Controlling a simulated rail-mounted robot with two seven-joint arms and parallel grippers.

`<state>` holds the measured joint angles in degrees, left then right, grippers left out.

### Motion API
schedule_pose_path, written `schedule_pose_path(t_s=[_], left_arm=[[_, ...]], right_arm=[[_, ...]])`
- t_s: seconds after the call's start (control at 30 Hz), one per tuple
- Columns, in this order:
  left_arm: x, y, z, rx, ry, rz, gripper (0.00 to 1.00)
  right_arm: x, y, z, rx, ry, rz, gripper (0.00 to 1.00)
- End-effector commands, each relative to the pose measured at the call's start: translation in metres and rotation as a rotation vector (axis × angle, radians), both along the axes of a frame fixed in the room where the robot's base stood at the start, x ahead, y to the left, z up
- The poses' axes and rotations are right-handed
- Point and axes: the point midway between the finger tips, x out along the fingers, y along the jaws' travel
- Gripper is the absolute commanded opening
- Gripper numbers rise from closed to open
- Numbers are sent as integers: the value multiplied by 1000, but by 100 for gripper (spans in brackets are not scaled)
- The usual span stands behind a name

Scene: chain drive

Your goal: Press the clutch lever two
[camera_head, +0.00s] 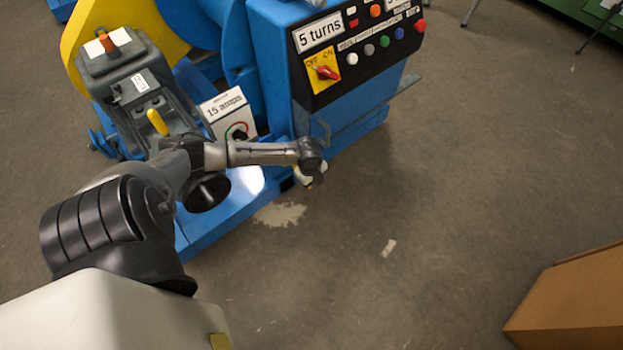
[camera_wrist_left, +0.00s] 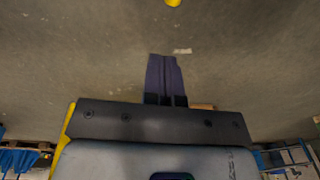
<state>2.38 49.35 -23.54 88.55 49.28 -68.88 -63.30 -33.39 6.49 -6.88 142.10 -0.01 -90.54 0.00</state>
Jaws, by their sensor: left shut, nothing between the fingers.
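A grey control box (camera_head: 140,90) on the blue machine carries a lever with a yellow handle (camera_head: 157,122) and one with an orange handle (camera_head: 120,37). I cannot read which is clutch lever two. My left arm reaches across in front of the machine, past the yellow handle. My left gripper (camera_head: 312,180) is low beside the cabinet's lower corner and mostly hidden by the wrist. In the left wrist view its dark fingers (camera_wrist_left: 165,78) are together and empty over bare floor. A small yellow tip (camera_wrist_left: 173,2) shows beyond them at the top edge. My right gripper is not in view.
The blue cabinet (camera_head: 345,115) has a red switch (camera_head: 326,72) and several coloured buttons. A white box with a dial (camera_head: 230,115) stands beside the control box. A cardboard box (camera_head: 575,305) is at lower right. The floor between is clear.

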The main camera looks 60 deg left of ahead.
Motion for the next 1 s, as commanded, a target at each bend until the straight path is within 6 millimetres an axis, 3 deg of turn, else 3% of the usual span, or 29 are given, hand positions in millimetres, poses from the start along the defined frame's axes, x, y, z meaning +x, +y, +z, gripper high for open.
schedule_pose_path(t_s=[0.03, 0.1, 0.3, 0.6, 1.0], left_arm=[[1, -1, -17, 0, 0, 1, 0], [2, -1, -30, 0, 0, 2, 0], [4, 9, -50, 2, 0, 2, 0], [5, 19, -62, 1, -1, 1, 0], [5, 21, -62, 1, -1, 1, 0]], right_arm=[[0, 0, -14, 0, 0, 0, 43], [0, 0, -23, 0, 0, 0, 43], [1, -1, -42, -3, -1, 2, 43], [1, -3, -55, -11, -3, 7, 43], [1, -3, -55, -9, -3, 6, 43]])
